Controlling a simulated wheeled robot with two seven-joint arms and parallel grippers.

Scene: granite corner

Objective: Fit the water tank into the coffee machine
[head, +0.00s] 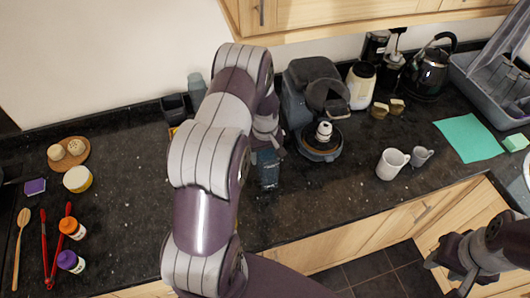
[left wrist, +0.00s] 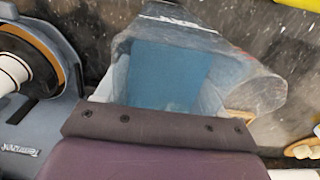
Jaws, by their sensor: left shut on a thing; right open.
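The water tank (head: 268,174) is a translucent blue-grey container. My left gripper (head: 267,145) is shut on it, just left of the coffee machine and apart from its base. In the left wrist view the tank (left wrist: 165,75) fills the middle, above the dark gripper pad (left wrist: 160,127). The coffee machine (head: 302,82) is dark grey, with a round base (head: 320,152) and a white item on it. Its base also shows at the left of the left wrist view (left wrist: 60,75). My left arm hides part of the counter. My right gripper (head: 453,272) is open and empty at the lower right.
A white jar (head: 361,86), a kettle (head: 431,70) and a dish rack (head: 490,88) stand to the right. Two mugs (head: 391,164) (head: 421,157) are near the front edge, left of a mint cloth (head: 468,138). Utensils and small jars (head: 71,228) lie far left.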

